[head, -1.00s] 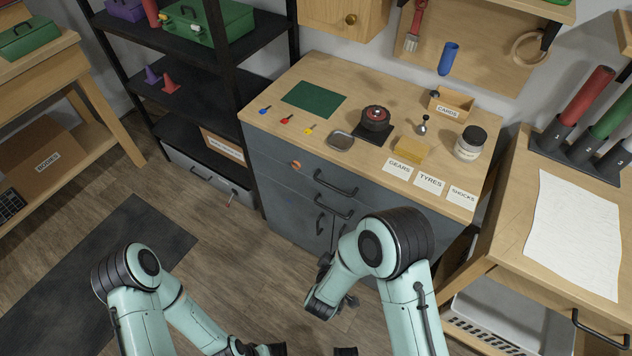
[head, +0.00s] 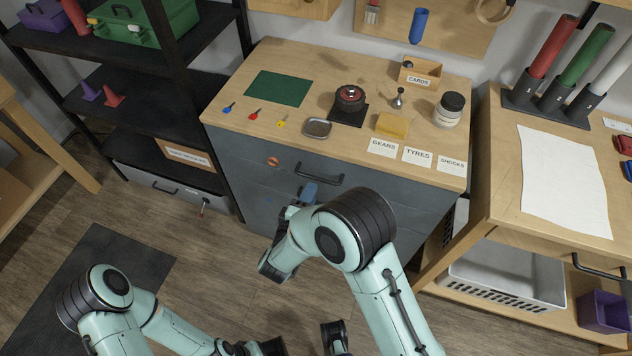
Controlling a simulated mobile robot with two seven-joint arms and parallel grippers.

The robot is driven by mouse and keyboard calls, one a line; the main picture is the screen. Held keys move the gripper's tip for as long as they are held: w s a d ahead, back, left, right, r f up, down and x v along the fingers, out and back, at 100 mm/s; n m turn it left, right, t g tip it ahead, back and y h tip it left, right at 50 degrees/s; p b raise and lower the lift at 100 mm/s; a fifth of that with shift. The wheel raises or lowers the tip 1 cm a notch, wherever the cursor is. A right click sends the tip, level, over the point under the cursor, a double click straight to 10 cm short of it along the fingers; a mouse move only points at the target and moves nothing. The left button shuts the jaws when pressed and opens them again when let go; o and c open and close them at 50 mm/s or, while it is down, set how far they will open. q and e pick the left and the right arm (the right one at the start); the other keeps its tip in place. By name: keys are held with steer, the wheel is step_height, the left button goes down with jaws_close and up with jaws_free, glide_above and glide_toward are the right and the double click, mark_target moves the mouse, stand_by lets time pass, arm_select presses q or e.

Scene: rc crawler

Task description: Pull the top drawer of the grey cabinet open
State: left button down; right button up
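The grey cabinet (head: 400,205) stands under a wooden top. Its top drawer (head: 232,143) looks shut, its front flush with the cabinet face. The drawer's dark bar handle (head: 322,179) shows along its front. My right gripper (head: 308,192) is at the cabinet front, just below and left of the handle's middle; contact cannot be told. My forearm hides part of it, and its finger opening is unclear. The lower handles are hidden behind my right arm. My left gripper (head: 298,345) is low at the bottom edge, partly cut off and away from the cabinet.
On the top lie a green mat (head: 278,88), coloured keys, a metal tin (head: 317,127), a dark round part (head: 350,98), a yellow block (head: 392,125), a jar (head: 449,108) and labels. A black shelf (head: 140,90) stands left, a wooden bench (head: 480,180) right. Floor in front is open.

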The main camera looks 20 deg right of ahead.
steer(key=x, duration=0.6)
steer(key=shift+w, duration=0.1)
jaws_close()
